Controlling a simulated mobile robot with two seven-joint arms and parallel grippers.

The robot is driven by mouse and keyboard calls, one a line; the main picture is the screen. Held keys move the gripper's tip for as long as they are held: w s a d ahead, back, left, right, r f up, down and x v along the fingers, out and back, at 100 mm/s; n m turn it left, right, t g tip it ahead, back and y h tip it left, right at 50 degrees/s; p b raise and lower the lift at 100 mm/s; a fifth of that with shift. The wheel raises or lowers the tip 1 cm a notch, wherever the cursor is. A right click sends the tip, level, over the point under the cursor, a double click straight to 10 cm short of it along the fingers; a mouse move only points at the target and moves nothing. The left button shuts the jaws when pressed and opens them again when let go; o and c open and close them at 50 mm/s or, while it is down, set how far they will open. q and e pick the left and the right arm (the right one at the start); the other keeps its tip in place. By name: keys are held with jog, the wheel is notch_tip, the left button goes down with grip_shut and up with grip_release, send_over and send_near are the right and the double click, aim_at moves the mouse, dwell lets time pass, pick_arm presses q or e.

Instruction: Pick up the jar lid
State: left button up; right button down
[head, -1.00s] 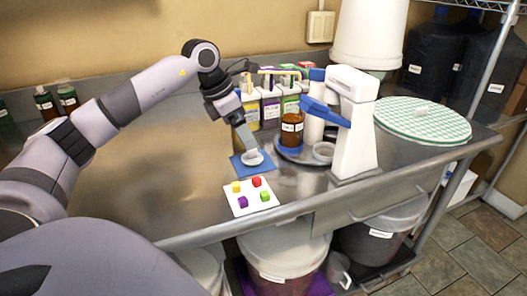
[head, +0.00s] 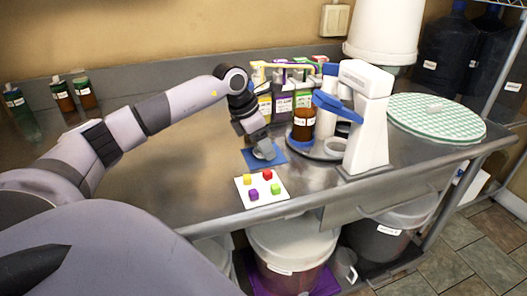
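My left gripper (head: 265,152) points down at the blue mat (head: 279,160) on the steel table. Its fingers look small and grey here, and I cannot tell whether they are apart or closed. In the earlier frame a pale round lid lay on this mat under the fingertips. Now the gripper covers that spot, and I cannot make the lid out clearly. A brown jar (head: 303,124) with a white label stands upright on a round tray, behind and to the right of the gripper. My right gripper is not in view.
A white card (head: 241,198) with several coloured cubes lies in front of the mat. A white press-like device (head: 367,135) with a blue lever stands to the right. Boxes (head: 283,104) stand behind the gripper. A green checkered round board (head: 437,121) lies at right. The table's left is mostly clear.

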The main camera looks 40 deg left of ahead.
pick_arm(q)
jog(key=shift+c, duration=0.8)
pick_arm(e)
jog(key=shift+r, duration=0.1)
pick_arm(q)
jog(key=shift+r, duration=0.1)
